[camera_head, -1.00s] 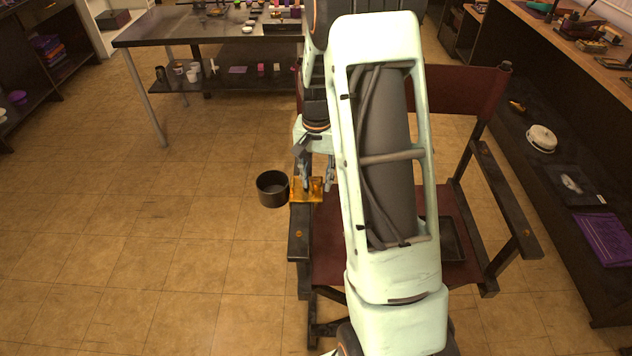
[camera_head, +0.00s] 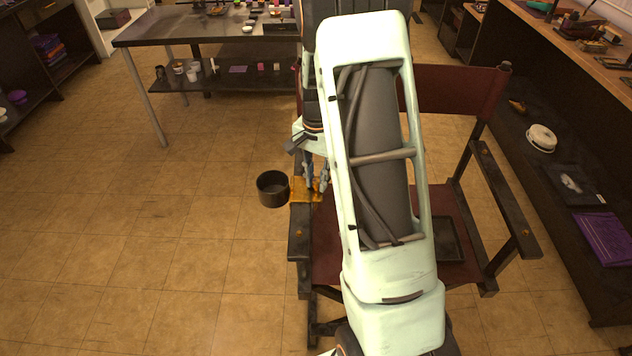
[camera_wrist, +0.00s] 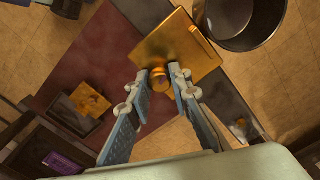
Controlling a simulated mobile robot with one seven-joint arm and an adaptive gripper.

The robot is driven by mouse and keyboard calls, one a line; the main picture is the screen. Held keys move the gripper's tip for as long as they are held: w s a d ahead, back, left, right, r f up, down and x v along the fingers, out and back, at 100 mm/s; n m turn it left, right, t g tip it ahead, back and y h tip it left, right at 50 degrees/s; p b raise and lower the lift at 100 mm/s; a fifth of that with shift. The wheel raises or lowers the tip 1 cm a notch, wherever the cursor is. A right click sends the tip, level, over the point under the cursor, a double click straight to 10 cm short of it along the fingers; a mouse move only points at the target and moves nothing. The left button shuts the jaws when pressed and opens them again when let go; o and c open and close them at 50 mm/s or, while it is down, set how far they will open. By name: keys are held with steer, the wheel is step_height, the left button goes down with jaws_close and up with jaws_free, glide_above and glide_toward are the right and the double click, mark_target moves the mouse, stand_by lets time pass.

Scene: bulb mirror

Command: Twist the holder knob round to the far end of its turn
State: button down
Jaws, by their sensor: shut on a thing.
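The holder is a dark round cup (camera_head: 272,190) joined to a shiny gold plate (camera_head: 301,196) on the chair's left armrest. In the wrist view the gold plate (camera_wrist: 196,47) and the cup (camera_wrist: 243,20) show at the top. The round gold knob (camera_wrist: 159,81) stands out from the plate's near side. My gripper (camera_wrist: 160,74) has its two fingertips on either side of the knob and is shut on it. In the head view my gripper (camera_head: 316,186) is at the plate; the knob is too small to make out there.
The holder sits on a director's chair with a dark red seat and backrest (camera_head: 455,95). A dark tray (camera_head: 447,240) lies on the seat. A table (camera_head: 200,33) stands behind, and a low shelf with a white round dish (camera_head: 541,138) runs along the right. Floor left of the chair is clear.

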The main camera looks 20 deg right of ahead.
steer(key=n+b, duration=0.1)
steer(key=n, duration=1)
stand_by(0.3)
steer(key=c, duration=1.8)
jaws_free()
steer(key=shift+c, duration=0.2)
steer(key=m, duration=0.5)
steer(key=shift+m, duration=0.3)
steer(key=m, duration=0.5)
steer(key=shift+p, duration=0.4)
